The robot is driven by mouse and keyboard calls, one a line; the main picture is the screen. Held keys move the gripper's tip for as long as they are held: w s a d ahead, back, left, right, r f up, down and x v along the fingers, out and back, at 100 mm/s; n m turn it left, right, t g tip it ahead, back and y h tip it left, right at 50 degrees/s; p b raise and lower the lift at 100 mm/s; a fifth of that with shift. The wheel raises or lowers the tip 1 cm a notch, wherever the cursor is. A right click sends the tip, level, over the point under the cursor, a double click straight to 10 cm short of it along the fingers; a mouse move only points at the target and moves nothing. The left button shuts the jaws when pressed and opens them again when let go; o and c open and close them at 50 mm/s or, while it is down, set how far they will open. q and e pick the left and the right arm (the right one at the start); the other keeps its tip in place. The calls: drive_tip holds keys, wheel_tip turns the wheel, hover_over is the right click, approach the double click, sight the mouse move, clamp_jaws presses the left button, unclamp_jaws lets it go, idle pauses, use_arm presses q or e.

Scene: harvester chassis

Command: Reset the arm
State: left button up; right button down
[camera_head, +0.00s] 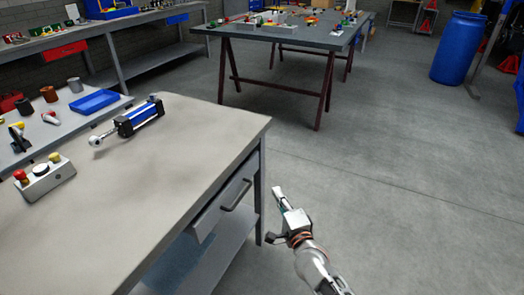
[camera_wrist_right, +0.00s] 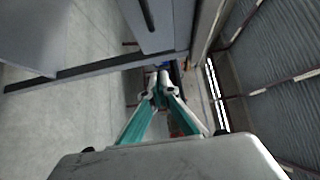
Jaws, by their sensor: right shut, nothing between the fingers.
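My right gripper (camera_head: 278,192) shows in the head view to the right of the near workbench (camera_head: 200,135), in front of its drawer side and apart from it. Its fingers are together and hold nothing. In the right wrist view my right gripper (camera_wrist_right: 164,80) has its two fingers meeting at the tips, with nothing between them. My left gripper is in neither view.
The bench holds a blue and black cylinder (camera_head: 138,117) with a rod end and a button box (camera_head: 45,178). Its drawer (camera_head: 222,208) faces my right arm. A second table (camera_head: 290,32) stands behind. A blue barrel (camera_head: 458,48) is at right.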

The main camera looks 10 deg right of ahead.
use_arm(q)
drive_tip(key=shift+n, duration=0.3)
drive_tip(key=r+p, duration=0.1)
drive_tip(key=p, duration=0.1)
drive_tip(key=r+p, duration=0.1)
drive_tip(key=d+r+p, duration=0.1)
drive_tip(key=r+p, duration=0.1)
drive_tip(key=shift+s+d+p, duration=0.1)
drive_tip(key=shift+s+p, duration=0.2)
drive_tip(key=shift+p, duration=0.05)
use_arm(e)
drive_tip(key=s+d+f+n+g, duration=0.2)
drive_tip(key=s+n, duration=0.4)
drive_tip(key=s, duration=0.6)
drive_tip(key=s+d+f+n+g, duration=0.2)
drive_tip(key=s+n, duration=0.5)
drive_tip(key=s, duration=0.5)
drive_tip(key=s+d+f+n+g, duration=0.2)
drive_tip(key=s+n, duration=0.5)
drive_tip(key=s, duration=0.4)
wheel_tip(320, 180, down, 3)
drive_tip(key=shift+s+d+r+g+h, duration=0.15)
drive_tip(key=shift+s+d+g+h, duration=0.1)
drive_tip(key=shift+s+g+h, duration=0.2)
